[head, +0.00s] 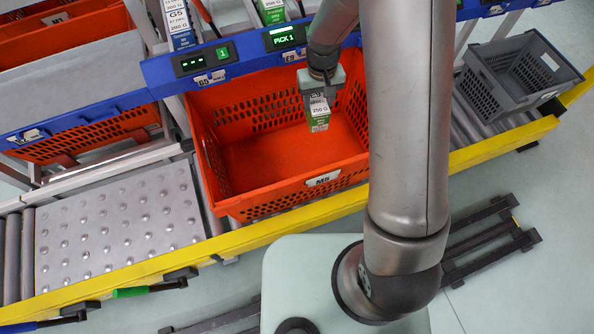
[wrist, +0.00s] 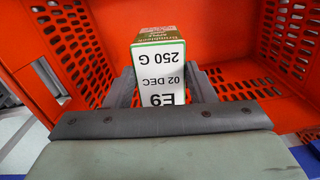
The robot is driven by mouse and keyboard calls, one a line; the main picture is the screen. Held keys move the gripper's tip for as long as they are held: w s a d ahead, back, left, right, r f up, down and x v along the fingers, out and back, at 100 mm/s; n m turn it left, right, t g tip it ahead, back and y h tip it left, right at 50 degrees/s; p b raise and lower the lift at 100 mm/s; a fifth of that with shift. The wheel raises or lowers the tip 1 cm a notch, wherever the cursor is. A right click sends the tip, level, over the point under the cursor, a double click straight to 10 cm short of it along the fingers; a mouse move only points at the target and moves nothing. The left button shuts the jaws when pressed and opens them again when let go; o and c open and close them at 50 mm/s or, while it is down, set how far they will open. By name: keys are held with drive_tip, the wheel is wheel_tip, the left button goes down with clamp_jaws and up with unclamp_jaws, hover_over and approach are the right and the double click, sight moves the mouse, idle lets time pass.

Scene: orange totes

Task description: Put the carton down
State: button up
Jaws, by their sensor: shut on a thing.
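A small white and green carton (head: 319,113) is held in my gripper (head: 318,97), inside or just over the orange tote marked M5 (head: 323,181). In the wrist view the carton (wrist: 160,75) sits between the two fingers of my gripper (wrist: 160,88), its label reading "250 G", "02 DEC" and "E9" upside down. The tote's orange walls (wrist: 225,78) surround it there. No other thing shows in the visible part of the tote. I cannot tell whether the carton's lower end touches the tote floor.
A grey crate (head: 515,70) stands to the right on the rollers. A yellow rail (head: 270,235) runs along the front. A studded metal plate (head: 118,222) lies to the left.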

drive_tip(key=s+a+f+b, duration=0.1)
drive_tip(key=a+f+b, duration=0.1)
drive_tip(key=f+b, duration=0.7)
drive_tip(key=a+f+n+b, duration=0.1)
drive_tip(key=a+f+b, duration=0.2)
drive_tip(key=f+b, duration=0.5)
wheel_tip(320, 180, down, 9)
drive_tip(key=shift+s+f+b, duration=0.15)
drive_tip(key=shift+s+b, duration=0.2)
drive_tip(key=shift+f+b, duration=0.3)
drive_tip(key=shift+f, duration=0.1)
drive_tip(key=o, duration=1.1)
drive_tip(key=r+p, duration=0.1)
drive_tip(key=r, duration=0.3)
drive_tip(key=r+p, duration=0.1)
drive_tip(key=r, duration=0.3)
drive_tip(key=r+p, duration=0.2)
drive_tip(key=r, duration=0.2)
drive_tip(key=shift+w+a+r, duration=0.1)
drive_tip(key=shift+w+r, duration=0.15)
drive_tip(key=shift+r, duration=0.15)
